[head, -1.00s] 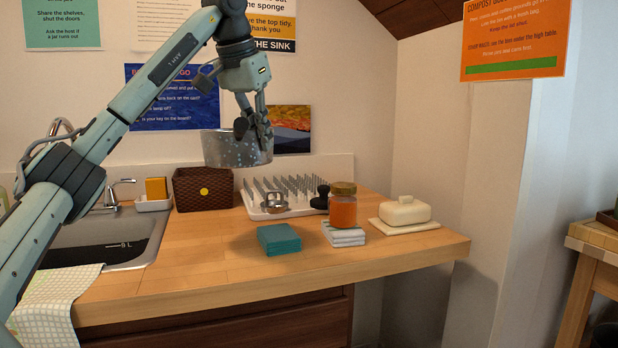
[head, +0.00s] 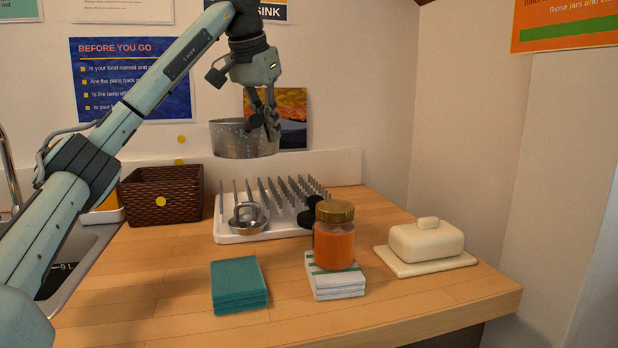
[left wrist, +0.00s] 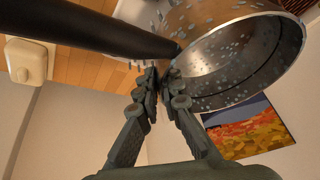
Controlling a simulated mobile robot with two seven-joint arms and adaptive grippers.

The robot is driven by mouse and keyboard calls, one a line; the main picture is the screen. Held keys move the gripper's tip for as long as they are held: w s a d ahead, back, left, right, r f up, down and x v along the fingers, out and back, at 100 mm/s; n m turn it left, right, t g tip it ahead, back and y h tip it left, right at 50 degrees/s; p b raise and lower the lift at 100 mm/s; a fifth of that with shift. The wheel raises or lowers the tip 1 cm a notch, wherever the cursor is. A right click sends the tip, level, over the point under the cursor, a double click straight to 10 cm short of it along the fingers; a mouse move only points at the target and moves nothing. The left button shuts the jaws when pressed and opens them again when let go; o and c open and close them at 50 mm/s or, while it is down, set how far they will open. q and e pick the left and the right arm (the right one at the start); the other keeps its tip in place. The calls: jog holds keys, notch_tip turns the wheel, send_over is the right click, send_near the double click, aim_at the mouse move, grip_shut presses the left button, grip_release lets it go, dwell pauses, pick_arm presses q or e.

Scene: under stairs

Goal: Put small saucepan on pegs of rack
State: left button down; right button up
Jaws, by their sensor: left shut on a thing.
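My left gripper (head: 268,130) is shut on the small saucepan (head: 240,142), a speckled metal pan, and holds it in the air above the rack. In the left wrist view the fingertips (left wrist: 160,85) meet at the pan's rim beside its black handle (left wrist: 95,28), and the open mouth of the saucepan (left wrist: 235,70) shows. The rack (head: 232,238) is a white base with rows of upright grey pegs, standing on the counter below the pan. A small shiny metal item (head: 248,217) sits on its front left part. My right gripper is not in view.
A brown basket (head: 160,186) stands left of the rack. A jar (head: 334,240) on folded white cloths (head: 335,284) is in front of its right side, with a black item (head: 310,214) behind the jar. Teal cloths (head: 239,286) lie in front; a butter dish (head: 426,243) is at right.

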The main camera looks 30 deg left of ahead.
pick_arm(q)
jog(key=w+d+f, duration=0.1)
jog(key=w+f, duration=0.1)
jog(key=f, duration=0.1)
jog(key=w+d+f, duration=0.2)
jog(key=w+f, duration=0.1)
jog(key=w+d+f, duration=0.2)
jog(key=w+f, duration=0.1)
jog(key=shift+w+d+f+p, duration=0.1)
jog(key=shift+d+f+p, duration=0.1)
jog(key=shift+p, duration=0.1)
jog(key=shift+f, duration=0.2)
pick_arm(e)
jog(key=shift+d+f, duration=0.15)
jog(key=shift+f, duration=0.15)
pick_arm(q)
jog(key=shift+f, duration=0.1)
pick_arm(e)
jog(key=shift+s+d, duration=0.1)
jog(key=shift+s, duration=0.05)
pick_arm(q)
jog(key=c, duration=2)
grip_release()
jog(key=shift+f, duration=0.1)
jog(key=shift+c, duration=0.2)
jog(key=o, duration=0.3)
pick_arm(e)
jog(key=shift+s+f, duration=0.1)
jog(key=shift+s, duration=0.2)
